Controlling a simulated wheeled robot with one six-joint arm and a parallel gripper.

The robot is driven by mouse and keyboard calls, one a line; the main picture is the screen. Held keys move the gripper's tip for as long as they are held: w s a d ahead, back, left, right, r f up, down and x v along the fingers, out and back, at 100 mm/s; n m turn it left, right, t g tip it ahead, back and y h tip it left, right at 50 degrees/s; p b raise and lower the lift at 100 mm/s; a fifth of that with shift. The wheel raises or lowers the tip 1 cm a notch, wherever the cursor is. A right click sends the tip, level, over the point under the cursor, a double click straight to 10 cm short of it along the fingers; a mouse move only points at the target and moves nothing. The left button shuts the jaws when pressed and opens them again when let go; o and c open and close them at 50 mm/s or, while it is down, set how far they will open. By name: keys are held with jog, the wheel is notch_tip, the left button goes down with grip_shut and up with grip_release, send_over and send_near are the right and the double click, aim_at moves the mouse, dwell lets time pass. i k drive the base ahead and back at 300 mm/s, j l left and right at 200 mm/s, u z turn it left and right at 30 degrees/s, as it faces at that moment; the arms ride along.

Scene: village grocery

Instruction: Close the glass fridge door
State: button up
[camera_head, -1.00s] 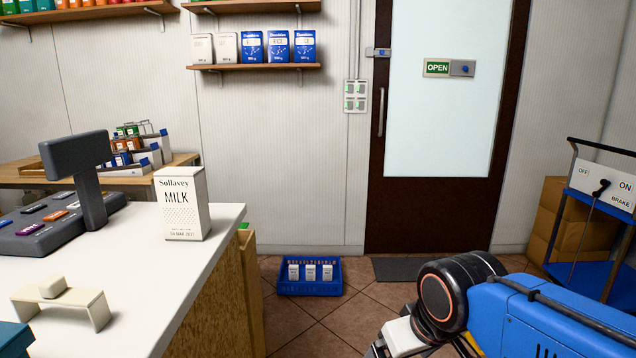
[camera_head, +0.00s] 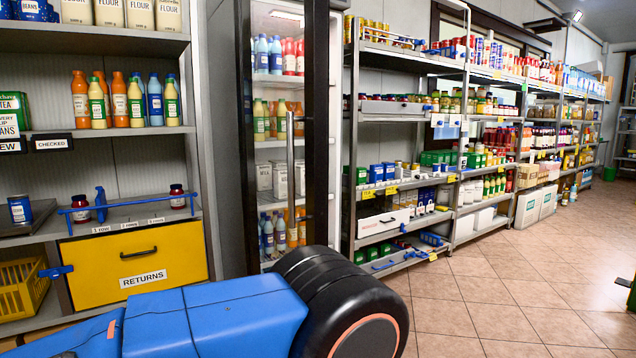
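The glass fridge (camera_head: 278,22) stands left of centre, with bottles and cartons on its lit shelves. Its dark-framed glass door (camera_head: 317,120) has a long vertical metal handle (camera_head: 290,175). The handle stands out to the left of the wide right-hand frame post, so the door appears angled outward, partly open; I cannot tell how far. The bottles show through the glass. My blue arm and its black joint cover the foot of the fridge. My gripper is out of view.
A shelf unit with a yellow RETURNS drawer (camera_head: 135,262) stands left of the fridge. Stocked metal shelving (camera_head: 404,232) runs away to the right. The tiled floor (camera_head: 500,300) is clear at the front right.

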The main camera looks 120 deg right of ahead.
aim_at(316, 14)
jog(key=z, duration=3.45)
